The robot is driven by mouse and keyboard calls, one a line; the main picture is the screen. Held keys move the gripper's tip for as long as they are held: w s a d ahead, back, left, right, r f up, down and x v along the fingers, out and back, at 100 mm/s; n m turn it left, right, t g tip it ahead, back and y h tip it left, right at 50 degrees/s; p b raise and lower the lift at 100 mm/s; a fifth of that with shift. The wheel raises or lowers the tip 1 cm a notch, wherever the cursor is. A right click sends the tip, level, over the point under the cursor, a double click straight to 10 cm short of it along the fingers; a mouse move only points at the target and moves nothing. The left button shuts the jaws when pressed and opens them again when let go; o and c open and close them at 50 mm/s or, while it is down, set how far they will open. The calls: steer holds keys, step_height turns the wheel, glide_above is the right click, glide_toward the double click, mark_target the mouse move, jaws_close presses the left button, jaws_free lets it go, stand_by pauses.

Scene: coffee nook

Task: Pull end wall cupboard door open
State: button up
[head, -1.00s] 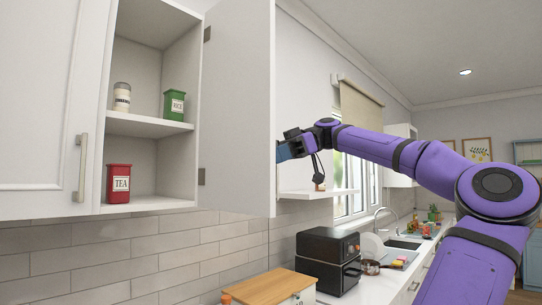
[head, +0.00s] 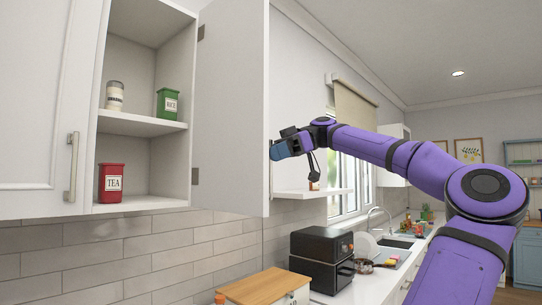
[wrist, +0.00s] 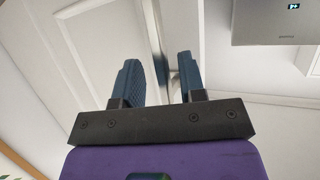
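The end wall cupboard (head: 145,145) is open, with its two shelves showing. Its white door (head: 230,110) stands swung far out on its right-hand hinges, inner face toward the head camera. My gripper (head: 276,151) is just beyond the door's free edge, on the outer-face side. In the wrist view its two blue fingers (wrist: 160,78) are spread apart, with a gap between them, in front of a white panelled door face (wrist: 95,45). Whether they touch the door or its handle is hard to tell. The outer face is hidden from the head camera.
A red tea tin (head: 112,183), a green rice tin (head: 167,104) and a jar (head: 115,96) stand inside the cupboard. Below are a black appliance (head: 321,258) and a wooden-topped box (head: 262,287). A small shelf (head: 312,194) is behind my gripper.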

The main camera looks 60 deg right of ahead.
steer(key=v, duration=1)
steer(key=shift+d, duration=0.1)
stand_by(0.3)
